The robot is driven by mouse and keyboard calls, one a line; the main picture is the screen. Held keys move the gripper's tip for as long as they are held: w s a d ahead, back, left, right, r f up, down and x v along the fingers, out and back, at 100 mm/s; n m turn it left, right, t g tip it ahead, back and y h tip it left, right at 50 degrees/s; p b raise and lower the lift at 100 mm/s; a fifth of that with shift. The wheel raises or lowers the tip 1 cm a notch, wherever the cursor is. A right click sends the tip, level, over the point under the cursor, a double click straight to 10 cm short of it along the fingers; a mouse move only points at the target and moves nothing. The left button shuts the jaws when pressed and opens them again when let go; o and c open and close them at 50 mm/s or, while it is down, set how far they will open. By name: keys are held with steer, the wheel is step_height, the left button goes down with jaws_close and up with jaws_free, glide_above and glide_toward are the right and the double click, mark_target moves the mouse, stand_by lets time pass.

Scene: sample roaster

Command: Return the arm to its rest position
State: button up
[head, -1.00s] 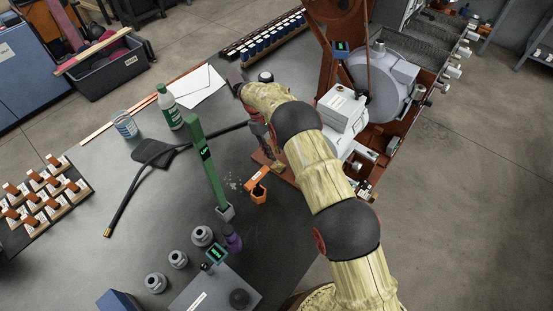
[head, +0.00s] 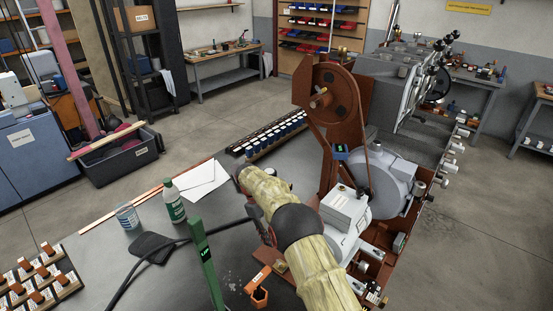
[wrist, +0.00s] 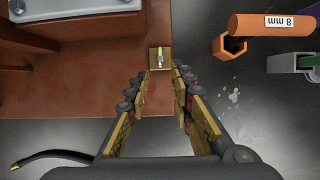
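My arm (head: 316,262), in pale yellow-patterned covering with dark joints, reaches over the bench beside the roaster in the head view. My gripper (wrist: 160,82) is open in the wrist view, with a clear gap and nothing between its fingers. It points down over the edge of a reddish-brown plate (wrist: 80,105). A small brass block with a pin-like fitting (wrist: 159,58) lies on the plate just beyond the fingertips.

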steer(key=shift+w, duration=0.1)
steer(key=s+f+m, duration=0.2)
steer(key=s+f, duration=0.2)
steer(key=s+d+r+m+t+y, duration=0.1)
steer(key=s+d+r, duration=0.35)
steer(key=r, duration=0.25)
steer(key=s+d+r+m+y, duration=0.1)
steer(key=s+d+r+m, duration=0.15)
steer(key=s+r, duration=0.4)
steer(key=s+d+r+m+t+y, duration=0.1)
steer(key=s+d+r, duration=0.35)
steer(key=r, duration=0.25)
steer(key=s+d+r+m+t, duration=0.2)
steer(key=s+d+r, duration=0.4)
steer(key=s, duration=0.5)
steer(key=s+d+r+m+t, duration=0.2)
steer(key=s+d+r+t, duration=0.2)
steer(key=s+r, duration=0.5)
steer(key=shift+s+d+r+y, duration=0.25)
steer(key=shift+s+d+y, duration=0.05)
steer(key=shift+s+d, duration=0.65)
steer(key=shift+a, duration=0.1)
